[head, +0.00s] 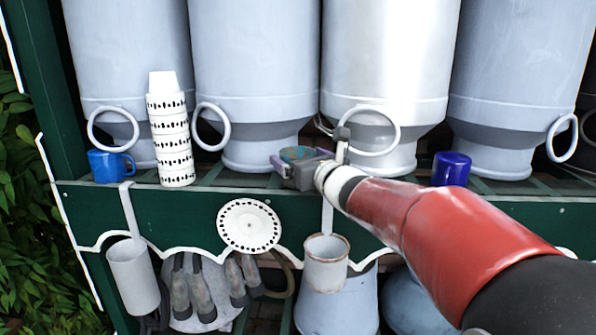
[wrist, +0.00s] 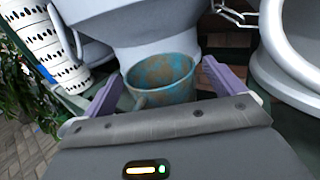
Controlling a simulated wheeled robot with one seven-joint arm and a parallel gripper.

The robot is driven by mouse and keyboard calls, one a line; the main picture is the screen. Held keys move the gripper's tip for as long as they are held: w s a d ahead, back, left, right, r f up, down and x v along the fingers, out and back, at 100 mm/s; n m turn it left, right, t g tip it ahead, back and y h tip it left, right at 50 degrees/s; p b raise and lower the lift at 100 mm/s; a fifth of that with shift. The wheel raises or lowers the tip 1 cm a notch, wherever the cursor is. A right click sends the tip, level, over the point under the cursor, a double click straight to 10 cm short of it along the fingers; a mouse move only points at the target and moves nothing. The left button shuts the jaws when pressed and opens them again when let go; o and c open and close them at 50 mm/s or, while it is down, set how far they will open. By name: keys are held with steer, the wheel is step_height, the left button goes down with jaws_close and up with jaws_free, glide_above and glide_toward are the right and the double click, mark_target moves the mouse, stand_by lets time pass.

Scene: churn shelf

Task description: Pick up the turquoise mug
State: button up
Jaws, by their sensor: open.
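The turquoise mug (wrist: 160,82) has brownish worn patches and stands upright on the shelf in front of a churn's base. In the wrist view it sits between the two purple fingers of my gripper (wrist: 162,88), which are open on either side of it. I cannot tell whether either finger touches it. Its handle shows at its lower left, towards my gripper.
Large grey churns (head: 255,70) with ring handles stand close behind. A stack of white patterned cups (head: 172,135) and a blue mug (head: 110,165) are to the left. A dark blue mug (head: 451,169) is to the right. Below the green shelf edge (head: 190,220) hangs a whitish pot (head: 325,262).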

steer(key=c, duration=1.2)
steer(key=shift+o, duration=0.2)
